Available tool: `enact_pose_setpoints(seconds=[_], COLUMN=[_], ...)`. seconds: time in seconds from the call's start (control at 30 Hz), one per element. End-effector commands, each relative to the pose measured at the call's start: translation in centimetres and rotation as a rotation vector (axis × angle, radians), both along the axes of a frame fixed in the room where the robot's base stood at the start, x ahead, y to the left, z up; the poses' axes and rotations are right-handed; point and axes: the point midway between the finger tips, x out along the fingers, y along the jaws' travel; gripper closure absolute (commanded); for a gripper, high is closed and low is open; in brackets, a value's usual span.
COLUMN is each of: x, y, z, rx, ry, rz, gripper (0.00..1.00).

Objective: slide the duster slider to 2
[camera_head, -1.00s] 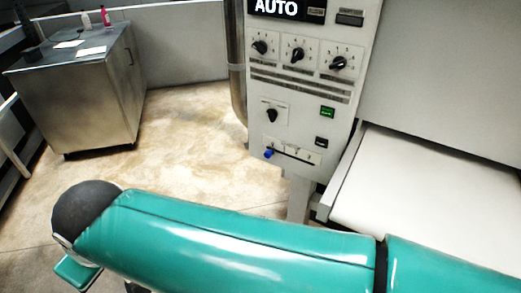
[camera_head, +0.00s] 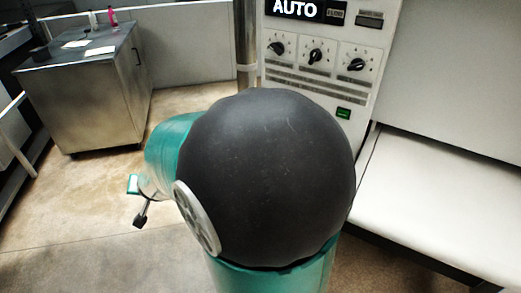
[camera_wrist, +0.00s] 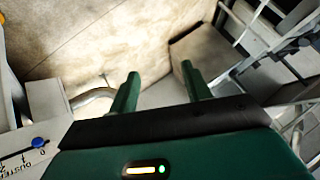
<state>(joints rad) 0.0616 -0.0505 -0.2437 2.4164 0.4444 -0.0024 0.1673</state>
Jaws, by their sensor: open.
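The duster slider's blue knob (camera_wrist: 39,143) shows at the left edge of the wrist view, beside the printed 0. Part of the word DUSTER is legible on the white panel (camera_wrist: 18,150) below it; the mark for 2 cannot be made out. My gripper (camera_wrist: 160,82) is open, its two green fingers apart with nothing between them. It is to the right of the knob in the wrist view and not touching it. In the head view my arm's black joint hides the slider.
The white control panel (camera_head: 328,82) shows an AUTO display (camera_head: 295,9), several dark dials and a green button (camera_head: 343,113). A white conveyor bed (camera_head: 440,200) lies to its right. A steel cabinet (camera_head: 85,90) stands at the left. Tan floor (camera_head: 70,200) is open between.

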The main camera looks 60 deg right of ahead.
Motion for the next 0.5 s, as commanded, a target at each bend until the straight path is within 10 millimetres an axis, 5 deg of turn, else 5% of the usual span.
enact_pose_setpoints(seconds=[0.13,0.27,0.5], x=[0.6,-1.0,-7.8], y=[-6.8,-13.0,-23.3], z=[-4.8,-8.4,-12.8], rx=[-0.046,-0.137,-0.429], ry=[-0.034,-0.064,-0.11], rz=[-0.253,-0.472,-0.817], gripper=[0.52,0.52,0.52])
